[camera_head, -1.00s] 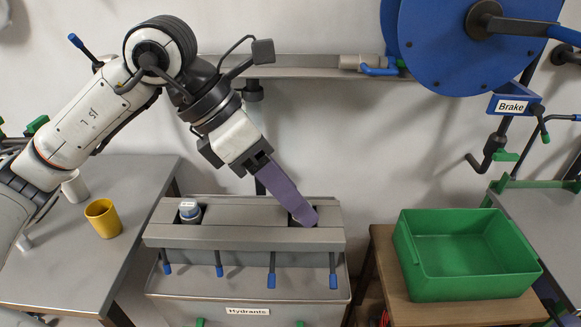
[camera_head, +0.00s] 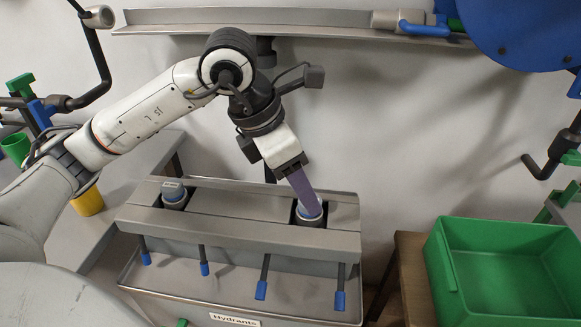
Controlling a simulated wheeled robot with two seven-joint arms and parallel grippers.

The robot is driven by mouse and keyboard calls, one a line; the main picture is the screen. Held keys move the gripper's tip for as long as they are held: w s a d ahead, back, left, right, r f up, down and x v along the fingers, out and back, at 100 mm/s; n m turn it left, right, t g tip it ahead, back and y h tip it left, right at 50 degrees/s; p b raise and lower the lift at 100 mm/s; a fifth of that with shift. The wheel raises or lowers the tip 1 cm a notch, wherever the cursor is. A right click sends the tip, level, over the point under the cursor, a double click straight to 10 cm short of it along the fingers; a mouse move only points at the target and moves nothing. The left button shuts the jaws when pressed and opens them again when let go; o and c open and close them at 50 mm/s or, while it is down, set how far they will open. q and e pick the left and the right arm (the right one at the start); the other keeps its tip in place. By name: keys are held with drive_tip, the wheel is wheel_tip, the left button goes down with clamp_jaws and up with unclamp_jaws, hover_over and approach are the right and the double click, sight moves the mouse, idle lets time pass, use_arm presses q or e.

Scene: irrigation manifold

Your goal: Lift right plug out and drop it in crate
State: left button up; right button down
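The right plug (camera_head: 311,216) is a pale blue and white capped cylinder in the right opening of the grey manifold box (camera_head: 240,206). It appears upright and seated there. My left gripper (camera_head: 308,205) reaches down at a slant from the upper left, its purple fingers over the plug's top and hiding part of it. The fingers overlap in this view, so whether they are open or shut on the plug cannot be told. The green crate (camera_head: 441,262) stands at the right, its visible inside empty. My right gripper is not in view.
A second plug (camera_head: 173,194) sits in the left opening. Several blue-tipped levers (camera_head: 262,280) hang along the box's front, above a "Hydrants" label. A yellow cup (camera_head: 88,202) and green cup (camera_head: 16,149) stand at left. A shelf (camera_head: 250,22) and blue reel (camera_head: 525,30) are above.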

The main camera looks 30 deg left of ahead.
use_arm(q)
drive_tip(key=shift+x, duration=1.8)
drive_tip(key=c, duration=1.2)
drive_tip(key=shift+r, duration=0.15)
drive_tip(key=shift+c, duration=0.2)
drive_tip(key=shift+r, duration=0.1)
drive_tip(key=shift+r+p, duration=1.25)
drive_tip(key=shift+r, duration=0.5)
drive_tip(key=shift+r+p, duration=0.6)
drive_tip(key=shift+r, duration=0.4)
drive_tip(key=shift+r, duration=0.1)
